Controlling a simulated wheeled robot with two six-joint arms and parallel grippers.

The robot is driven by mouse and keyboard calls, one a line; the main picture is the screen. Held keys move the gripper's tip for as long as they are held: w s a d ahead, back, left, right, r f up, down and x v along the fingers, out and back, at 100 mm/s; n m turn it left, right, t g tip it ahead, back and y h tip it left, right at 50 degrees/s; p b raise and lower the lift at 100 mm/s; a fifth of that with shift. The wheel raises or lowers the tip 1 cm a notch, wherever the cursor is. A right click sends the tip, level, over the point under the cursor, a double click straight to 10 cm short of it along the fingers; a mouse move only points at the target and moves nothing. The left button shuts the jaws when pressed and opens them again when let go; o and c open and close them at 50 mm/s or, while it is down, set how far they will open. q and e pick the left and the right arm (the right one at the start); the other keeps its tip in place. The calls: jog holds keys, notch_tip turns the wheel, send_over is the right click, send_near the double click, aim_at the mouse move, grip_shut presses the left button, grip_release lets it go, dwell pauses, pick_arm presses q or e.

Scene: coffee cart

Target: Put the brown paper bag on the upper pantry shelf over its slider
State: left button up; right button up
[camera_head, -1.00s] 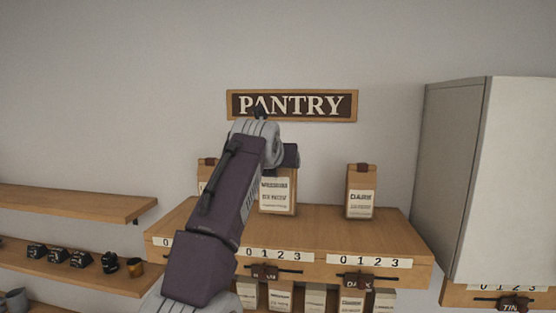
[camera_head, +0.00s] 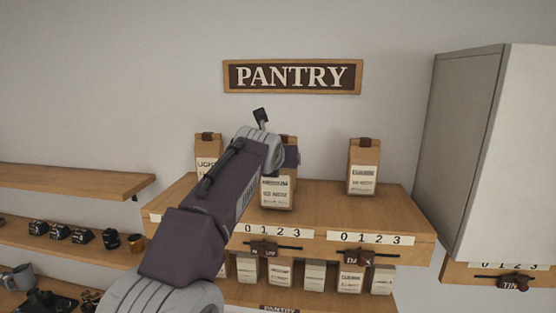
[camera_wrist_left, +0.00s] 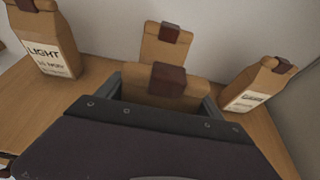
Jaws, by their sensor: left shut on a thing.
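A brown paper bag (camera_head: 277,194) with a white label is in my left gripper (camera_wrist_left: 163,92), and its dark clip shows between the two fingers in the left wrist view. In the head view, its lower part is over the upper pantry shelf (camera_head: 325,212), above the middle slider (camera_head: 264,249). I cannot tell whether its base touches the board. My left arm hides the bag's upper part. Another bag (camera_wrist_left: 165,45) stands right behind it. My right gripper is not in view.
A LIGHT bag (camera_head: 208,157) stands left on the upper shelf, and another bag (camera_head: 362,168) stands right, above the right slider (camera_head: 357,258). Several bags fill the shelf below. A white cabinet (camera_head: 490,150) is on the right. Bare board lies between the middle and right bags.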

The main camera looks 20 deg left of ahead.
pick_arm(q)
jog(key=shift+s+d+f+b, duration=0.1)
jog(key=shift+s+f+b, duration=0.05)
jog(key=shift+s+b, duration=0.2)
jog(key=shift+f, duration=0.2)
jog(key=o, duration=1.9)
jog(key=shift+w, duration=0.2)
jog(key=b+v, duration=0.2)
jog(key=v, duration=0.7)
jog(key=shift+b, duration=0.35)
jog(key=shift+f, duration=0.1)
